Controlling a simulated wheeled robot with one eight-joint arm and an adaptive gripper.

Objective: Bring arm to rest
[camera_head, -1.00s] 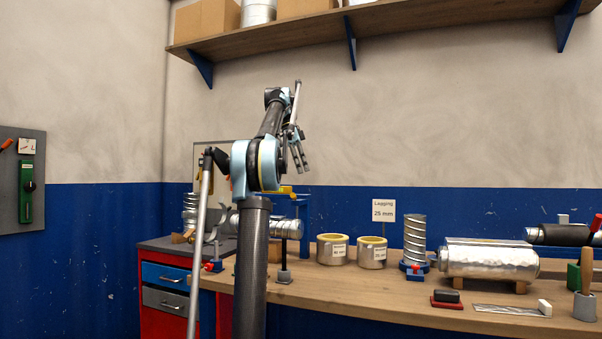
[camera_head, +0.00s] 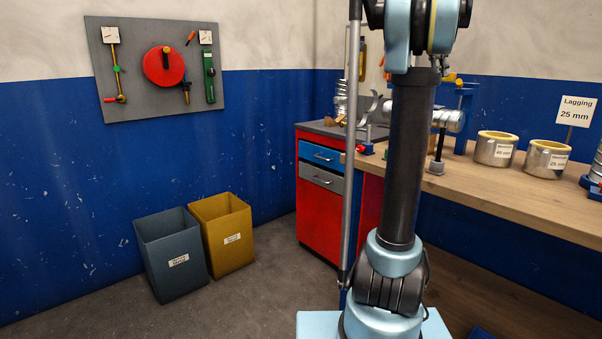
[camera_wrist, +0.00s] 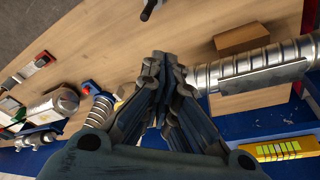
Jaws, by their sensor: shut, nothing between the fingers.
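My gripper (camera_wrist: 163,72) shows in the wrist view with its dark fingers together and nothing between them. It is above the wooden workbench, which lies behind the fingers in that picture. In the head view my arm stands upright in front of the bench, and its upper part and the gripper are cut off by the top edge. How high the gripper is above the bench I cannot tell.
The workbench (camera_head: 500,192) carries two lagging rolls (camera_head: 495,150) (camera_head: 545,160) and a spiral duct (camera_wrist: 250,70). A red drawer cabinet (camera_head: 318,220) stands at its left end. A grey bin (camera_head: 172,255) and a yellow bin (camera_head: 222,230) stand on open floor at left.

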